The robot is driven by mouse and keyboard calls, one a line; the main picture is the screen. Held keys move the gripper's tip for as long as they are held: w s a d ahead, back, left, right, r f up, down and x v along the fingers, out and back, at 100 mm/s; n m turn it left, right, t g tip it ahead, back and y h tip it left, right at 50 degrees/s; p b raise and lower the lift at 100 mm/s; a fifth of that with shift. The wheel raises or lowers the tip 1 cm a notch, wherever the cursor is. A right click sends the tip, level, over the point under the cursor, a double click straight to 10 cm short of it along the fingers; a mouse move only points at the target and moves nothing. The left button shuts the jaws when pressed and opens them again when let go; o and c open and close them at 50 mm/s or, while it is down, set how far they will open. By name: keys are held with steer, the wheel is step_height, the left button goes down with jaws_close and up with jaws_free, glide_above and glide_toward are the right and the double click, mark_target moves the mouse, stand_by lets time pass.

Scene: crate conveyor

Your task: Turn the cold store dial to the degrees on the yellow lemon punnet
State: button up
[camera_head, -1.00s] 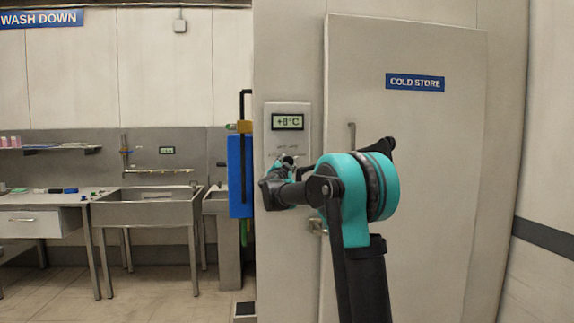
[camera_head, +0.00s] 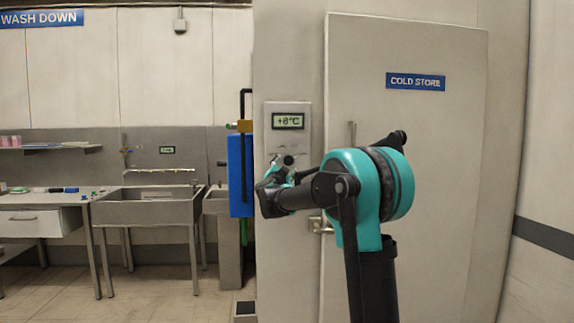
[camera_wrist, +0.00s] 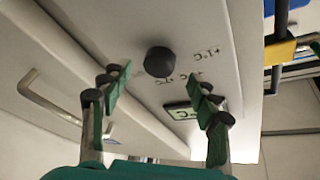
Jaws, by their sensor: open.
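The cold store dial is a dark round knob (camera_wrist: 159,62) on a pale wall panel, with small degree marks beside it in the wrist view. My gripper (camera_wrist: 165,84) is open and empty, its two green-padded fingers spread with the knob ahead, between and beyond the tips; no contact shows. In the head view my gripper (camera_head: 279,170) is in front of the panel and hides the dial. Above it the display (camera_head: 288,121) appears to read +8°C, though the digit is blurred. I cannot make out a yellow lemon punnet in either view.
The cold store door (camera_head: 430,150) is shut, with a handle (camera_head: 317,225) near the panel. A blue board (camera_head: 240,175) hangs left of the panel. A sink (camera_head: 150,208), a bench (camera_head: 40,203) and a shelf (camera_head: 50,148) with small pinkish items stand farther left.

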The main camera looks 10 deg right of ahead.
steer(key=v, duration=0.7)
steer(key=shift+s, duration=0.35)
steer(key=shift+a+f, duration=0.15)
steer(key=shift+f, duration=0.05)
steer(key=s+a+f+n+g+y, duration=0.25)
steer(key=s+f+n+y, duration=0.45)
steer(key=f, duration=0.4)
steer(key=s+a+f+n+g+y, duration=0.1)
steer(key=s+f+n+g+y, duration=0.3)
steer(key=s+f, duration=0.55)
steer(key=s+d+f+g+h, duration=0.1)
steer(key=s+d+f, duration=0.3)
steer(key=s+f, duration=0.4)
steer(key=s+d+f+n+g+h, duration=0.1)
steer(key=s+d+f+g, duration=0.3)
steer(key=s+f, duration=0.4)
steer(key=s+d+f+g+h, duration=0.2)
steer(key=s+d+f+g, duration=0.1)
steer(key=s+f, duration=0.6)
steer(key=s, duration=0.3)
steer(key=shift+d, duration=0.4)
steer(key=shift+r+g, duration=0.1)
steer(key=shift+g, duration=0.15)
